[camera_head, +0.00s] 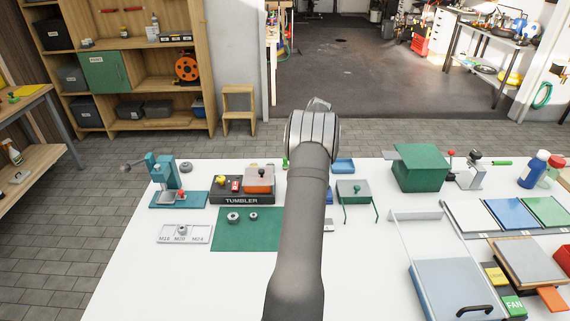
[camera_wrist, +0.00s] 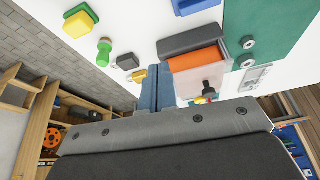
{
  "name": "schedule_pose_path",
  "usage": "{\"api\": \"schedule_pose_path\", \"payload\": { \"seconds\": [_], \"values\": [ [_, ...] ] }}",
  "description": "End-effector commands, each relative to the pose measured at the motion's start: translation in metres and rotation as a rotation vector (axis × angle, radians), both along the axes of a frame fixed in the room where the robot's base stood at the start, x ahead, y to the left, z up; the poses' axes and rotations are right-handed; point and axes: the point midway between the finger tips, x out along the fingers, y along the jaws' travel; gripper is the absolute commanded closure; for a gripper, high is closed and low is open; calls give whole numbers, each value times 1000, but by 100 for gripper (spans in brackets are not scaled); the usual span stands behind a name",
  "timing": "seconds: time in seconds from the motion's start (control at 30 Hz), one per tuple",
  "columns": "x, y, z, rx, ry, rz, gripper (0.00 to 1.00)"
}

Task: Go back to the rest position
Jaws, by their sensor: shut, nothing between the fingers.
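My arm reaches up the middle of the camera_head view, over the white bench (camera_head: 130,270). Its rounded grey wrist covers most of my gripper (camera_head: 318,104), of which only a small part shows beyond the wrist. In the wrist view, the grey metal body of my gripper (camera_wrist: 165,128) fills the lower part of the picture. My gripper is shut, with nothing seen in it. It is above the bench and appears clear of the things there.
Left of my arm are a teal press (camera_head: 162,172), a TUMBLER box (camera_head: 240,196), a green mat (camera_head: 232,238) and a marked tray (camera_head: 183,234). Right are a green wire-legged stand (camera_head: 354,192), a green box (camera_head: 420,167) and a clear-lidded case (camera_head: 450,285). The bench's front left is clear.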

Motion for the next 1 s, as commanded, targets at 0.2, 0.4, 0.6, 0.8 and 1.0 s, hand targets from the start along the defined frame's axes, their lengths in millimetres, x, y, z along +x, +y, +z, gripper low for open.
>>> {"api": "schedule_pose_path", "payload": {
  "seconds": [0.2, 0.4, 0.6, 0.8, 1.0],
  "values": [
    [0, -17, 41, -1, 0, -1, 100],
    [0, -25, 59, -1, 1, -1, 100],
    [-1, -26, 62, 0, 3, 0, 100],
    [-1, -25, 61, 0, 3, 0, 100],
    [-1, -19, 47, 1, 5, 0, 100]
  ]
}}
